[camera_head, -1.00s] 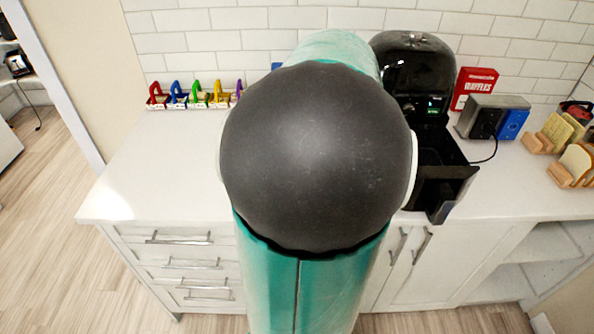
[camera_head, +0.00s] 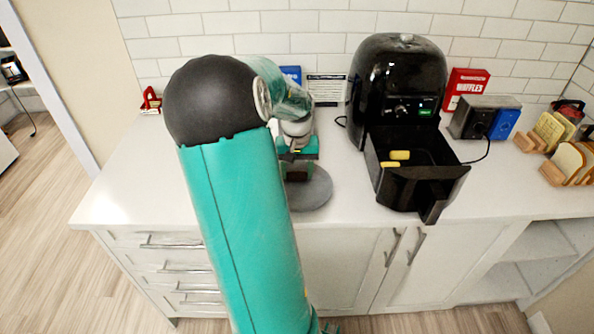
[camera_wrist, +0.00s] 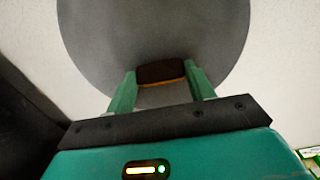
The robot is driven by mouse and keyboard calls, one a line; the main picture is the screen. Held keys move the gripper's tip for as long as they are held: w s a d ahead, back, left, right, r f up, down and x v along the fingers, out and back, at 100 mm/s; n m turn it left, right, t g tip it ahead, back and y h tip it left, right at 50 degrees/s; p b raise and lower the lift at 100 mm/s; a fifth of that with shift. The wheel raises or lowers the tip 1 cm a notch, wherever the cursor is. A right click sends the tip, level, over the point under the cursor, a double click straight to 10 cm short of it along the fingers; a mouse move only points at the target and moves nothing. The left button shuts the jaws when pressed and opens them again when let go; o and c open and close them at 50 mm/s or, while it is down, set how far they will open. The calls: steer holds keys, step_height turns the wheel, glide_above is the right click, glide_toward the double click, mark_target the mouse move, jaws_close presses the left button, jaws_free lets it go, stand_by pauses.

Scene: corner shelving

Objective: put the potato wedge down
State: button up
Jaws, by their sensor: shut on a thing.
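My gripper (camera_wrist: 160,84) is shut on a potato wedge (camera_wrist: 160,73), brown on top with an orange lower edge, held between its two green fingers. A round grey plate (camera_wrist: 100,40) lies under the gripper and wedge in the wrist view. I cannot tell whether the wedge touches it. In the head view the plate (camera_head: 315,192) sits on the white counter, left of the air fryer, partly hidden by my arm. The wedge is hidden there. Two yellow wedges (camera_head: 400,155) lie in the open fryer basket (camera_head: 415,182).
The black air fryer (camera_head: 398,90) stands right of my gripper with its basket pulled out. A grey toaster (camera_head: 475,115), a red waffles box (camera_head: 465,88) and bread racks (camera_head: 565,150) are further right.

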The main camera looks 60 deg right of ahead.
mark_target(296, 173)
steer(key=shift+f, duration=0.2)
steer(key=o, duration=0.9)
steer(key=shift+o, duration=0.2)
step_height(296, 173, up, 12)
steer(key=w+a+r+n+t, duration=0.15)
steer(key=w+a, duration=0.25)
steer(key=a, duration=0.4)
steer(key=w+a+r+n+t, duration=0.1)
steer(key=w+a+n, duration=0.2)
steer(key=a, duration=0.5)
steer(key=w+a+r+n+t, duration=0.15)
steer(key=w+a, duration=0.25)
steer(key=a, duration=0.4)
steer(key=s+a+n, duration=0.2)
steer(key=a+n, duration=0.1)
steer(key=a, duration=0.7)
steer(key=s+a+n+t, duration=0.1)
steer(key=s+a+n, duration=0.2)
steer(key=a, duration=0.8)
steer(key=shift+s+a+n+t, duration=0.25)
steer(key=shift+n+t, duration=0.05)
